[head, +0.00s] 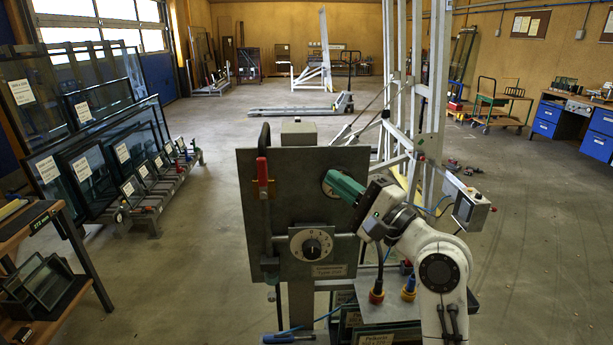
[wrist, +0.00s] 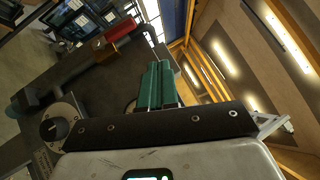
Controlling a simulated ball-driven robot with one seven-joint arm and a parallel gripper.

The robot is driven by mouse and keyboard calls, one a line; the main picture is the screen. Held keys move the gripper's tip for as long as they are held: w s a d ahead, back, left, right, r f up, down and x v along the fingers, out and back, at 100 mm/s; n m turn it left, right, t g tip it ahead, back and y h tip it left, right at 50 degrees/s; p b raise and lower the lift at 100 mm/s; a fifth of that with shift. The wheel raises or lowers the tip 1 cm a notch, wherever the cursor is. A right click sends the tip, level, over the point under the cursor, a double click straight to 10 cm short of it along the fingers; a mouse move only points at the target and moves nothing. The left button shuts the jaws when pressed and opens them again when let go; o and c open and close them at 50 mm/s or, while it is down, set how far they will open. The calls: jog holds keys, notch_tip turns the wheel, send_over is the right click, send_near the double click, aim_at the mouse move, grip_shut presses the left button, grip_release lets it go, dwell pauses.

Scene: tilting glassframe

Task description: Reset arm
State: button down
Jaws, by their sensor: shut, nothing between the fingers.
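My gripper (head: 344,187) has green fingers, shut together with nothing between them. In the head view it points left and sits in front of the upper right part of a grey upright panel (head: 285,195). A round metal plate on the panel is partly hidden behind the fingertips; I cannot tell whether they touch it. My white arm is bent at the right of the panel. In the wrist view the closed green fingers (wrist: 155,85) show in the middle, with the panel (wrist: 90,90) behind and left of them.
The panel carries a black dial (head: 312,249) and a lever with a red handle (head: 262,172). A white metal frame (head: 411,100) stands behind my arm. A control box (head: 470,209) is to the right. Glass racks (head: 100,165) line the left. Floor between is open.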

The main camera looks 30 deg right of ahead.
jog(key=s+a+f+n+g+h, duration=0.1)
jog(key=s+f+n+g, duration=0.25)
jog(key=f, duration=0.65)
jog(key=s+a+f+n+g+h, duration=0.1)
jog(key=s+f+n+g+h, duration=0.15)
jog(key=s+f, duration=0.45)
jog(key=s+a+f+n+g, duration=0.2)
jog(key=f+n+g, duration=0.15)
jog(key=f, duration=0.85)
jog(key=s+d+f+n+g+h, duration=0.1)
jog(key=s+f+n+g+h, duration=0.1)
jog(key=s, duration=0.9)
jog(key=s+d+f+n+g+h, duration=0.1)
jog(key=s+f+n+g, duration=0.4)
jog(key=s, duration=0.7)
notch_tip(320, 180, down, 5)
jog(key=shift+s+d+r+g+h, duration=0.25)
jog(key=shift+g+h, duration=0.2)
jog(key=shift+g, duration=0.7)
jog(key=c, duration=1.8)
grip_release()
